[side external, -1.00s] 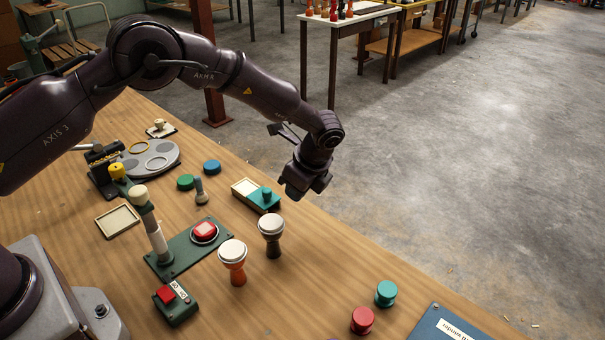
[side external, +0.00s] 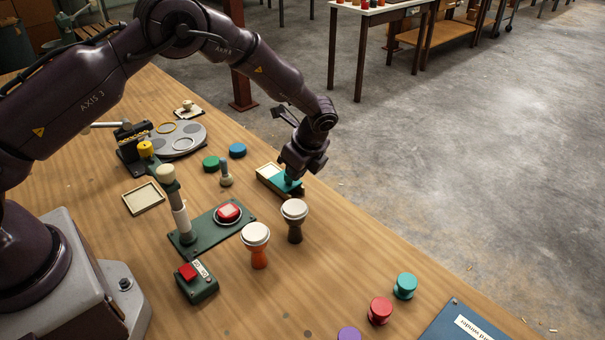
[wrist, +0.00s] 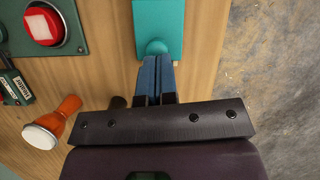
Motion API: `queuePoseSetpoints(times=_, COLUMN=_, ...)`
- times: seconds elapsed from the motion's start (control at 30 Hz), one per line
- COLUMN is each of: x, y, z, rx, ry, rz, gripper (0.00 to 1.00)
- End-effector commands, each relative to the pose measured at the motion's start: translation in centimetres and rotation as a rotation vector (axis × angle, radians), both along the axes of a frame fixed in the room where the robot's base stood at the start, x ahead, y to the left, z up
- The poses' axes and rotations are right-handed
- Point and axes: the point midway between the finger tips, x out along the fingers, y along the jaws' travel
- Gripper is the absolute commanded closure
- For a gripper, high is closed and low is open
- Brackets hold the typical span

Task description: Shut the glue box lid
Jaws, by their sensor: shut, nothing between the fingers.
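The glue box (side external: 267,172) stands near the table's far edge in the side view, its pale inside showing at the left end. Its teal lid (side external: 280,186) is slid toward the right end, leaving the box partly open. In the wrist view the lid (wrist: 158,15) fills the top middle, with its round knob (wrist: 155,47) at the lower end. My gripper (side external: 292,178) is low at the lid's knob; its blue fingers (wrist: 156,62) are shut and empty, right beside the knob. I cannot tell if they touch it.
Two goblet drums, one orange (side external: 257,245) and one dark (side external: 295,222), stand in front of the box. A green plate with a red button (side external: 228,212) and a small post (side external: 226,176) are to its left. The table edge drops off close behind the box.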

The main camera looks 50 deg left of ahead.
Motion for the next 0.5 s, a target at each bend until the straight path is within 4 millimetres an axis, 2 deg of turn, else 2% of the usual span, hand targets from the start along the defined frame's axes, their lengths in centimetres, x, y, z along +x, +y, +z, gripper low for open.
queuePoseSetpoints(times=0.03, x=0.0, y=1.5, z=0.0, rx=0.003, ry=0.000, rz=0.006, gripper=1.00)
queuePoseSetpoints(times=0.2, x=0.0, y=4.3, z=0.0, rx=0.002, ry=-0.001, rz=0.005, gripper=1.00)
queuePoseSetpoints(times=0.5, x=0.0, y=4.9, z=0.0, rx=0.002, ry=0.000, rz=0.001, gripper=1.00)
